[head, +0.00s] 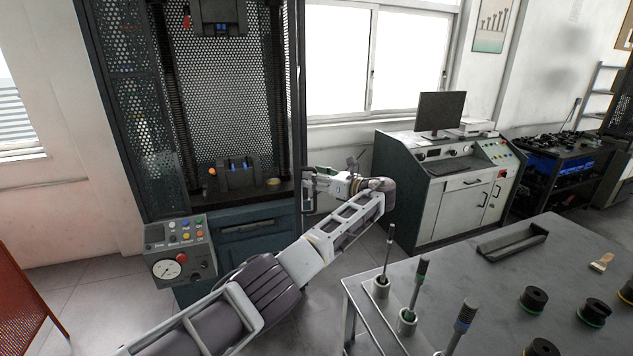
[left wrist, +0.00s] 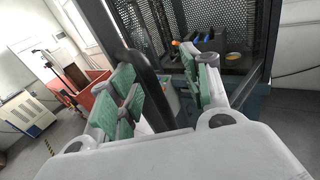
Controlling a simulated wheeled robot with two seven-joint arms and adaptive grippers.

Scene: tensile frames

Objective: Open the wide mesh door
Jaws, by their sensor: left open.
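The dark tensile frame (head: 168,205) stands at the left in the head view. Perforated mesh (head: 225,120) shows behind its screw columns, and a slanted mesh panel (head: 127,90) is at its left. A thin dark upright edge (head: 299,95) runs along its right side; I cannot tell if this is the wide door seen edge-on. My left gripper (head: 309,190) is open at the lower end of that edge. In the left wrist view, a dark bar (left wrist: 147,88) stands between the green-padded fingers; contact is not clear. My right gripper is out of view.
A control box (head: 181,250) with buttons and a gauge is on the frame's front. A steel table (head: 455,262) with upright tools and black discs is at the lower right. A console cabinet (head: 440,190) with a monitor stands behind. A red panel (head: 22,295) is at the left.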

